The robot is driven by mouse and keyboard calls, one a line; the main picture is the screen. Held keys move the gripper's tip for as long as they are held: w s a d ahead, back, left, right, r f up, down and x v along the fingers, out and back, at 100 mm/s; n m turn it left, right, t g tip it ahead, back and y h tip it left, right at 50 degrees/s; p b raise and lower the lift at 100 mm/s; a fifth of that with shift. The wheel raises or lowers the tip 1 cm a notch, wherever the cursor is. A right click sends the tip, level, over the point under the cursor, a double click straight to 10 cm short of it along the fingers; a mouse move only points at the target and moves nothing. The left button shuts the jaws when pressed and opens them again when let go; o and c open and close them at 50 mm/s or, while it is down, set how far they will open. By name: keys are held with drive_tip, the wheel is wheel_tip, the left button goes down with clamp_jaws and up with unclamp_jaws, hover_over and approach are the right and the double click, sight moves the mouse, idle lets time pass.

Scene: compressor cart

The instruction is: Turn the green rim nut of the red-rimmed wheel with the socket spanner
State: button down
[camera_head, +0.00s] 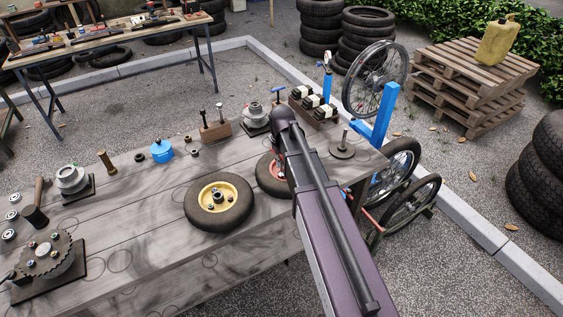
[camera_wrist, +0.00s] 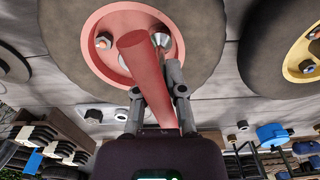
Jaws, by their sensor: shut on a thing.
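The red-rimmed wheel lies flat on the grey workbench, its tyre (camera_head: 262,182) mostly covered by my arm in the head view. In the wrist view its red rim (camera_wrist: 110,62) fills the upper middle, with a copper-coloured nut (camera_wrist: 103,41) on the left side. My gripper (camera_wrist: 157,82) is shut on the socket spanner (camera_wrist: 137,50), whose thick red bar crosses in front of the rim. A silver socket-like part (camera_wrist: 158,40) shows beside the bar, over the rim. The green nut is not seen; I cannot tell whether the socket sits on it.
A yellow-rimmed wheel (camera_head: 218,197) lies close to the left of the red-rimmed one. A blue pot (camera_head: 161,151), a wooden socket block (camera_head: 215,132) and a flanged post (camera_head: 343,149) stand behind. A blue upright (camera_head: 383,115) rises beyond the bench's right end.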

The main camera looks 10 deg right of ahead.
drive_tip(key=shift+m, duration=0.3)
drive_tip(key=shift+m, duration=0.9)
